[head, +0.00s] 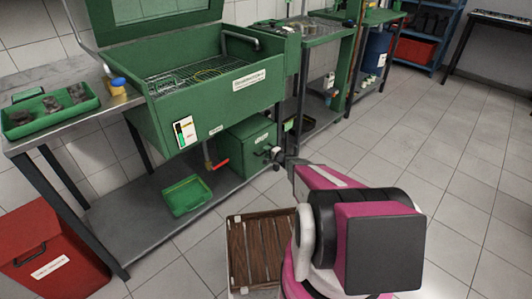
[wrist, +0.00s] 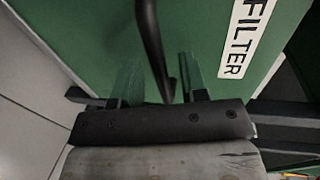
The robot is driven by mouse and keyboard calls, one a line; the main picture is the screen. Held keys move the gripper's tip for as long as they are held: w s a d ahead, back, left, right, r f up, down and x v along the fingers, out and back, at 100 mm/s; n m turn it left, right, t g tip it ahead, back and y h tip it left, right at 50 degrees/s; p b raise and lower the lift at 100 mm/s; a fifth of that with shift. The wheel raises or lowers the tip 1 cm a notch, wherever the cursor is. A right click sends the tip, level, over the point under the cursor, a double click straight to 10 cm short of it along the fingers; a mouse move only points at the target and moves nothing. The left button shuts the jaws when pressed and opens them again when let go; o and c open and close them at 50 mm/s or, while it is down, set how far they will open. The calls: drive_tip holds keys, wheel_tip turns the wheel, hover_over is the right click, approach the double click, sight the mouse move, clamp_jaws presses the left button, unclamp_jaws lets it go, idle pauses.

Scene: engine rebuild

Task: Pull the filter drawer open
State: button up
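The filter drawer (head: 243,144) is a green box front under the green parts washer, on the lower shelf. Its front, with a white FILTER label (wrist: 246,38), fills much of the wrist view. A black curved bar handle (wrist: 152,45) stands out from that front. My gripper (wrist: 160,85) is open, with one finger on each side of the handle and gaps visible between. In the head view my gripper (head: 278,156) is at the drawer's front right, partly hidden by my arm. I cannot tell from the head view whether the drawer is fully closed.
A green tray (head: 187,195) lies on the lower shelf (head: 150,222) beside a red-handled valve (head: 217,164). A red bin (head: 45,250) stands at left. The tiled floor at right is clear.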

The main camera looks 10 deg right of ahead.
drive_tip(key=shift+w+a+f, duration=0.1)
drive_tip(key=shift+w+a, duration=0.3)
drive_tip(key=shift+w, duration=0.1)
clamp_jaws()
drive_tip(key=shift+s, duration=0.1)
